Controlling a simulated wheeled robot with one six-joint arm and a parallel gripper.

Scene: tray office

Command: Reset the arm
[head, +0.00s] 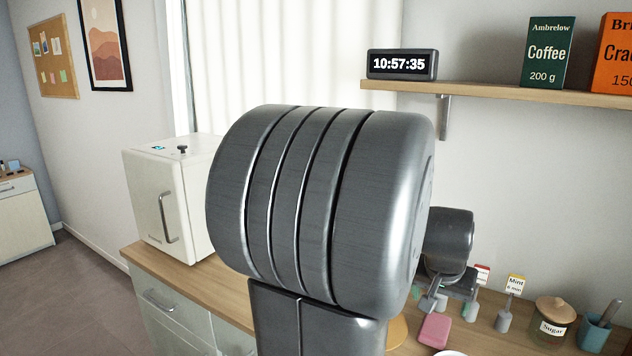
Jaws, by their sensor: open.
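My arm's large dark grey link fills the middle of the head view and hides much of the counter. My gripper (448,303) shows just right of it, pointing down over the wooden counter (190,283). Its fingers are spread apart and I see nothing held between them. A pink block (434,330) lies on the counter just below and in front of the gripper; I cannot tell the exact gap.
A "Mint" tag holder (509,303), a sugar jar (552,320) and a teal cup (594,333) stand to the right. A white box with a handle (170,200) stands left. The shelf (500,94) above holds a clock (402,64), a coffee box (548,52) and an orange box (614,55).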

